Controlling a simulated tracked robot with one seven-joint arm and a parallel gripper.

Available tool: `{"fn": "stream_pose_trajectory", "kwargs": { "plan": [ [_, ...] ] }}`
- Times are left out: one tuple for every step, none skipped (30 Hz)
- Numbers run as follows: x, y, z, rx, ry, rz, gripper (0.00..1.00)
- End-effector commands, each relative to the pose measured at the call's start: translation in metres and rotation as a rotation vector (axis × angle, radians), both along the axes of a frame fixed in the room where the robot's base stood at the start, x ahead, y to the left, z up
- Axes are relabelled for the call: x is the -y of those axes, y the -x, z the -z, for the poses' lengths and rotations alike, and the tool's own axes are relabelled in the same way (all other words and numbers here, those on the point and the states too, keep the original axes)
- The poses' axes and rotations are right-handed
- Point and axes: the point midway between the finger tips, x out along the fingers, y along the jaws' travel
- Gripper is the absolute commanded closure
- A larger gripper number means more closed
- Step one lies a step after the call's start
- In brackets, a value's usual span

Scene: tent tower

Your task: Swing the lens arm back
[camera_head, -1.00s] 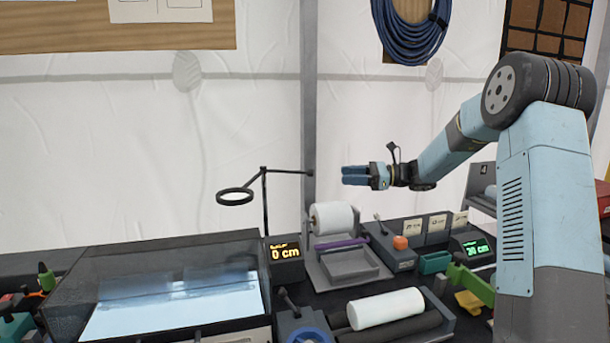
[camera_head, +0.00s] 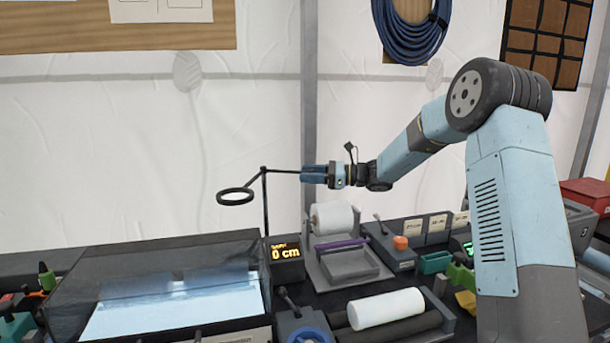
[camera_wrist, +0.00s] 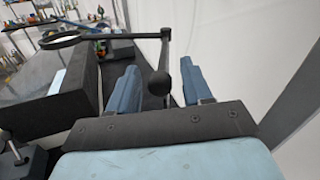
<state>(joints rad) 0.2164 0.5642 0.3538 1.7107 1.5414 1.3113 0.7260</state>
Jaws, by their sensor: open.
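The lens arm (camera_head: 283,171) is a thin black bar on a dark upright post (camera_head: 266,215), with a ring-shaped lens (camera_head: 236,196) at its left end. My gripper (camera_head: 306,174) is at the bar's right end, level with it. In the wrist view my gripper (camera_wrist: 152,88) is open, with a blue finger on each side. The bar's dark ball knob (camera_wrist: 160,84) shows between the fingers, apart from both. The lens ring also shows at the upper left of the wrist view (camera_wrist: 60,40). The head view hides the knob behind the fingers.
A glass-topped light box (camera_head: 170,300) stands below the lens. The air in front of the white tent wall is clear.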

Motion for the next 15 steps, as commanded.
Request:
{"fn": "stream_pose_trajectory", "kwargs": {
  "plan": [
    [-0.0047, -0.0001, 0.0000, 0.000, -0.001, -0.001, 0.51],
    [-0.0066, -0.0003, -0.0001, 0.000, -0.001, -0.001, 0.51],
    [-0.0086, -0.0005, -0.0002, 0.000, -0.001, -0.001, 0.51],
    [-0.0097, -0.0007, -0.0004, 0.000, -0.001, -0.001, 0.51],
    [-0.0105, -0.0008, -0.0005, 0.000, -0.001, -0.001, 0.51],
    [-0.0112, -0.0009, -0.0005, 0.000, -0.001, 0.000, 0.51],
    [-0.0115, -0.0010, -0.0004, 0.000, -0.001, 0.000, 0.51],
    [-0.0117, -0.0011, -0.0005, 0.000, -0.001, 0.000, 0.51],
    [-0.0118, -0.0011, -0.0005, 0.000, -0.001, 0.000, 0.51],
    [-0.0118, -0.0011, -0.0005, 0.000, -0.001, 0.000, 0.51],
    [-0.0118, -0.0010, -0.0004, 0.000, -0.001, 0.000, 0.51],
    [-0.0118, -0.0010, -0.0005, 0.000, -0.001, 0.000, 0.51],
    [-0.0117, -0.0010, -0.0004, 0.000, -0.001, 0.000, 0.51],
    [-0.0117, -0.0010, -0.0004, 0.000, -0.001, 0.000, 0.51],
    [-0.0117, -0.0009, -0.0004, 0.000, -0.001, 0.000, 0.54]
  ]
}}
